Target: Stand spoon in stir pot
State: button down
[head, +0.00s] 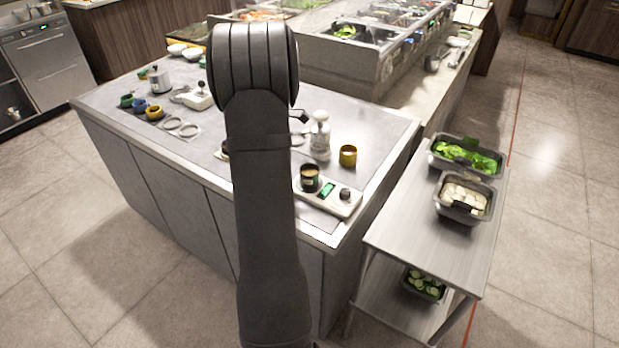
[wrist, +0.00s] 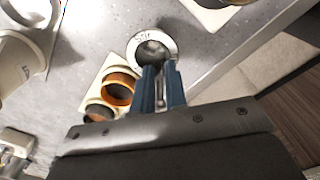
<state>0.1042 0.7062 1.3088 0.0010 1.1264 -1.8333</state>
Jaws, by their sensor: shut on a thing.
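The stir pot (wrist: 141,46) is a round vessel with a pale, lettered rim and a grey inside, seen from above in the wrist view. My gripper (wrist: 160,68) points down at its near rim, with its blue fingers overlapping the rim in the picture. The fingers are shut on a thin grey piece, seemingly the spoon (wrist: 160,99), of which little shows between them. Whether the spoon's lower end is inside the pot or above it I cannot tell. In the head view my arm hides the gripper, the spoon and most of the pot's area.
Two orange-rimmed cups (wrist: 119,88) stand in a pale holder left of the fingers. In the head view, a white pump bottle (head: 320,140), a yellow cup (head: 348,157) and a white device (head: 338,204) bearing a dark cup (head: 310,179) stand right of my arm.

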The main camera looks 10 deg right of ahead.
jog(key=shift+f, duration=0.25)
dwell(0.6)
jog(key=c, duration=0.7)
grip_release()
jog(key=shift+r, duration=4.55)
jog(key=shift+f, duration=0.1)
notch_tip(320, 180, down, 9)
jog(key=shift+r, duration=0.15)
